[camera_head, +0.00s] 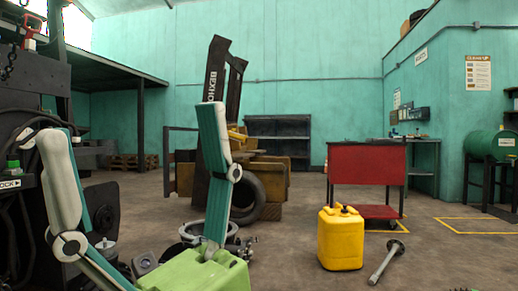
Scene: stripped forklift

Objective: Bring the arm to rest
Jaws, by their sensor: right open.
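My right gripper (247,241) is small and dark, low in the head view just right of the pale-and-teal arm links. It is open, with no object seen between its fingers. The arm links stand upright left of it and hide part of the area around it. Other pale-and-teal arm links of mine rise at the lower left. I cannot make out my left gripper.
A yellow jerrycan (341,238) stands on the floor, with a metal shaft (388,262) lying beside it. A red cart (366,165) stands behind. A tyre (247,198) and the stripped forklift (216,85) are beyond my arm. Dark machinery (30,100) crowds the left. Floor at right is open.

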